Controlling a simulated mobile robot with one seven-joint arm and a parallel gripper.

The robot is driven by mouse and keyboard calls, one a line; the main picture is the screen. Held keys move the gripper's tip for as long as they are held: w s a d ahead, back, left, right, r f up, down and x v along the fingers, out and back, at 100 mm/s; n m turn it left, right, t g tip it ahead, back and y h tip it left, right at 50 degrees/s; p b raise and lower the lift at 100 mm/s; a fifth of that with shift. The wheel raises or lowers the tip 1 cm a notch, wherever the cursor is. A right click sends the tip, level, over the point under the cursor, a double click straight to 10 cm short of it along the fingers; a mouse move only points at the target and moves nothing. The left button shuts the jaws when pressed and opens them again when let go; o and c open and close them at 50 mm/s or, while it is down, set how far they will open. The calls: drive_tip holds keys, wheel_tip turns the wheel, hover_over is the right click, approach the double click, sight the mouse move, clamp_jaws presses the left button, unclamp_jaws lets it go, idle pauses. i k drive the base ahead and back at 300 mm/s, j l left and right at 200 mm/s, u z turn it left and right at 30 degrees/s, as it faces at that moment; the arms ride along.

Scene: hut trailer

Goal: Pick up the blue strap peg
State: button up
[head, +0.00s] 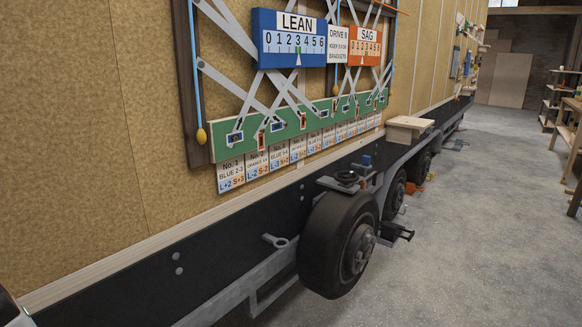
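A small blue block-like piece (366,160) stands on the trailer frame just above and behind the near wheel. I cannot tell for sure whether it is the blue strap peg. Small blue-marked and orange-marked fittings (278,127) also sit along the green board (245,144) on the wall, too small to tell apart. A black ring-shaped thing (346,178) lies on the frame to the left of the blue piece. My gripper is not in view.
The near wheel (340,243) sticks out from the trailer side, with more wheels behind. A wooden ledge (408,127) juts from the wall. LEAN (290,40) and SAG (366,45) gauges hang above. Grey floor (490,230) is clear to the right; wooden shelving (568,125) stands far right.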

sight(366, 159)
drive_tip(key=u, duration=1.4)
drive_tip(key=z, duration=1.75)
drive_tip(key=i+l+u, duration=0.15)
drive_tip(key=i+l, duration=0.5)
drive_tip(key=i+l+u, duration=0.15)
drive_tip(key=i+l, duration=0.55)
